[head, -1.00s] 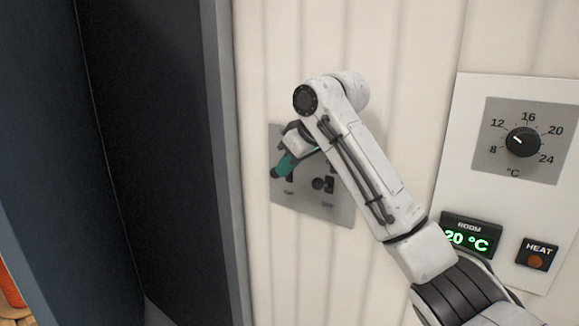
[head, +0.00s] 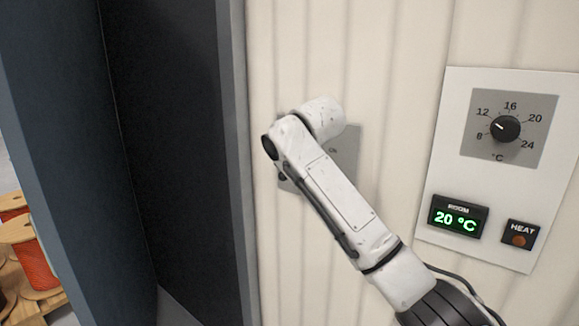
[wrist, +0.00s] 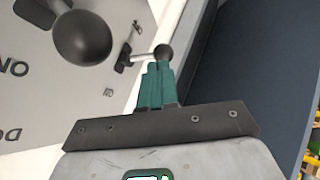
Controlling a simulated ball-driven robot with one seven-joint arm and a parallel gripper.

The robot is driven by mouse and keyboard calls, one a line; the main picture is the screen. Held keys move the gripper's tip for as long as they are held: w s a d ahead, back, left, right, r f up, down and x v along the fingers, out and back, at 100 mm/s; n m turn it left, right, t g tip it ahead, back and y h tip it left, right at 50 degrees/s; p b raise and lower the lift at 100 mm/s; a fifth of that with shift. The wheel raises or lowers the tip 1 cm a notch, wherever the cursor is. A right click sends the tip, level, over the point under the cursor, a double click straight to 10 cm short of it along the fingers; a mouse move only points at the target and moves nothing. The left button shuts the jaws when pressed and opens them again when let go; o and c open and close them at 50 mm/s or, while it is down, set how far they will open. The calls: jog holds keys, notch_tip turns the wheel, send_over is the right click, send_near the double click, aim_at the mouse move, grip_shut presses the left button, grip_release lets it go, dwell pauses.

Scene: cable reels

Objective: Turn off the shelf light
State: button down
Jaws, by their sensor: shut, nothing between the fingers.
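A grey switch plate (head: 347,160) is on the cream ribbed wall, mostly hidden behind my arm in the head view. In the wrist view the plate (wrist: 35,90) carries "ON" lettering and two toggle levers. The nearer lever's large black ball (wrist: 82,38) is at upper left. The other lever's smaller black ball (wrist: 163,52) is right at the tips of my gripper (wrist: 157,72). My gripper's teal fingers are shut together and hold nothing. I cannot tell whether they touch that ball. The head view hides my gripper behind the arm. Which lever is the shelf light's is unclear.
A thermostat panel (head: 450,95) with a dial, a green "20 °C" display (head: 457,217) and a HEAT button (head: 520,236) is at right. A dark blue cabinet or shelf side (head: 180,120) stands close at left. Orange reels (head: 35,262) are at lower left.

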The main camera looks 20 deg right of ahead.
jog(key=shift+r+p, duration=0.75)
jog(key=shift+p, duration=0.15)
jog(key=shift+r, duration=0.1)
